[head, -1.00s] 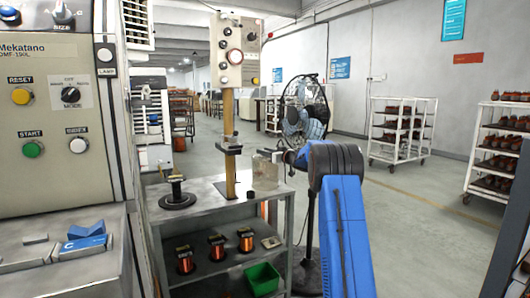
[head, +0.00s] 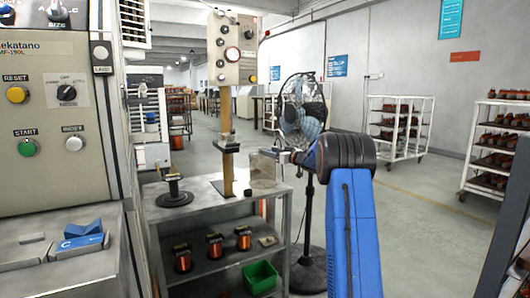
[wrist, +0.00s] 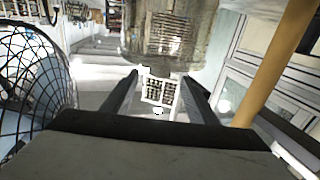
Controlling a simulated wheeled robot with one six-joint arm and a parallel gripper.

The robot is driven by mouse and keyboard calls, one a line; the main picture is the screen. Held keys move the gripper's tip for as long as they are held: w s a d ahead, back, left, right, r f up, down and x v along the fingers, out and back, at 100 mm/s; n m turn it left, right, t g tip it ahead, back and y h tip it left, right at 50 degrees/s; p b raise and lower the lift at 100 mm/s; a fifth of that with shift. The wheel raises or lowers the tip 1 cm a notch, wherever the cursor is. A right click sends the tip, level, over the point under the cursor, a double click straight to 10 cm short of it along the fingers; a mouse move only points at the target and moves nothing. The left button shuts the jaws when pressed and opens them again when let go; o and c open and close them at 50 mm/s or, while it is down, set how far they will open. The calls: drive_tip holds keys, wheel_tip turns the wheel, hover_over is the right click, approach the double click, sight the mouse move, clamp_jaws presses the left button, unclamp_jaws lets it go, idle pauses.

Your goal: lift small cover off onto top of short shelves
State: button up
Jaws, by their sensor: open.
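A small translucent brownish cover (head: 263,171) stands upright on the top of the short shelves (head: 215,212), right of the yellow post. In the head view my gripper (head: 280,154) is at the cover's upper right side, close to it; I cannot tell whether they touch. In the wrist view my gripper (wrist: 160,88) is open, with its two dark fingers apart. A blurred brownish surface beyond the fingertips may be the cover, but I cannot tell for sure.
A yellow post (head: 227,150) with a control box rises from the shelf top. A black spool holder (head: 174,192) stands left of it. Copper spools (head: 214,243) and a green bin (head: 260,277) sit on the lower shelf. A standing fan (head: 303,115) is close behind my arm.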

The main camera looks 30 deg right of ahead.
drive_tip(key=v, duration=1.1)
drive_tip(key=s+a+r+m+h, duration=0.2)
drive_tip(key=s+a+r+h, duration=0.25)
drive_tip(key=a+r, duration=0.2)
drive_tip(key=s+a+m+g+h, duration=0.2)
drive_tip(key=s+a+m+h, duration=0.15)
drive_tip(key=s+a, duration=0.55)
drive_tip(key=s+a+f+g+y, duration=0.1)
drive_tip(key=s+a+f+g, duration=0.2)
drive_tip(key=s+a+f, duration=0.4)
drive_tip(key=s+a+f+n+g+y, duration=0.1)
drive_tip(key=s+a+f+g, duration=0.3)
drive_tip(key=s, duration=1.9)
drive_tip(key=s+a+f+n+g+y, duration=0.1)
drive_tip(key=s+a+f+g, duration=0.2)
drive_tip(key=s+a+f, duration=0.8)
drive_tip(key=s+f, duration=0.1)
drive_tip(key=s, duration=0.3)
drive_tip(key=shift+f+g, duration=0.3)
